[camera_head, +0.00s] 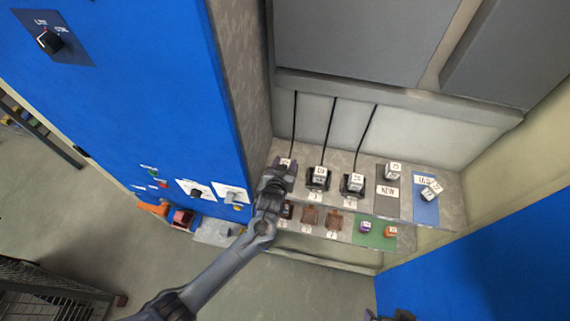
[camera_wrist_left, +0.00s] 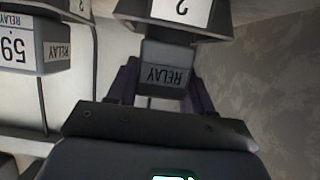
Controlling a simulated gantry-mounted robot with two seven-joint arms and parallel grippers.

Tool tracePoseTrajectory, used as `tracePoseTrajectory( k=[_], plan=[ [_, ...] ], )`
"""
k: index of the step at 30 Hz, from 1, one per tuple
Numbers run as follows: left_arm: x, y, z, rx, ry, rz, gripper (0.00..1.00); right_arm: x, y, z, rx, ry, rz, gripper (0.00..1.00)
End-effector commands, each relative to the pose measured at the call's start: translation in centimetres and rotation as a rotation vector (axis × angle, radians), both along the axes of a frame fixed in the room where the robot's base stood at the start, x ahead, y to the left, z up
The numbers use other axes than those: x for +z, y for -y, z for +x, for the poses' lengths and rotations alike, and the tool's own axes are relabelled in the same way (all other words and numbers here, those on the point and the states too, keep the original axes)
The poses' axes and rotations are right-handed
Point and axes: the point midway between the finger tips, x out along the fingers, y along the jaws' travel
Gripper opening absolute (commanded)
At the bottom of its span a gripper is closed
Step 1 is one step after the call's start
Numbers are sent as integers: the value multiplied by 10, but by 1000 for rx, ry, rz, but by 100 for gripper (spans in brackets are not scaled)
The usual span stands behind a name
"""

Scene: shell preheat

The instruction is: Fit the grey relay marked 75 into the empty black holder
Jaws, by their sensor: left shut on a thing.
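My left gripper (camera_head: 283,167) is shut on a grey relay (camera_wrist_left: 165,75) at the leftmost holder position on the upper shelf. The relay's side reads RELAY in the left wrist view; I cannot read its number. Right against it, at the top of that view, is a dark block (camera_wrist_left: 150,12) with a white label marked 2, apparently the holder. I cannot tell whether the relay is seated. Relays stand in the middle holder (camera_head: 318,185) and the right holder (camera_head: 351,192). A dark part of mine at the bottom edge of the head view may be my right gripper (camera_head: 390,316).
A relay (camera_head: 393,170) stands on the grey NEW mat (camera_head: 387,206). Relays (camera_head: 431,190) lie on the blue mat (camera_head: 425,214). The lower shelf holds brown sockets (camera_head: 310,216) and a green mat (camera_head: 374,240) with small coloured parts. Black cables (camera_head: 329,130) rise behind the holders. A blue cabinet (camera_head: 130,90) stands left.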

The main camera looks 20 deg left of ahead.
Motion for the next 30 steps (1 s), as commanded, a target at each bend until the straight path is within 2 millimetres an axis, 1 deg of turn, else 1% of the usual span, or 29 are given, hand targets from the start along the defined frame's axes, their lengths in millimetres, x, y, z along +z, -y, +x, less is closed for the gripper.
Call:
tracePoseTrajectory(
  k=[3,4,6,9,17,22,23,26,30],
  plan=[
    [-5,0,0,0,1,0,12,-3,0,0,0,0,0,100],
    [-5,0,0,0,0,0,52,-3,0,0,0,0,0,100],
    [-4,0,0,0,0,0,63,-2,0,0,0,0,0,100],
    [-4,0,0,0,0,0,76,-2,0,0,1,0,0,100],
    [-4,0,0,0,-1,0,76,-2,1,0,2,0,-3,100],
    [6,0,0,0,0,0,76,4,1,0,2,-1,-3,100],
    [4,1,-4,0,-2,0,76,2,1,0,2,0,-3,100],
    [8,3,-15,-1,-1,-1,76,2,1,0,2,0,-3,100],
    [17,6,-38,0,-2,-2,76,2,1,0,2,0,-3,100]
  ],
)
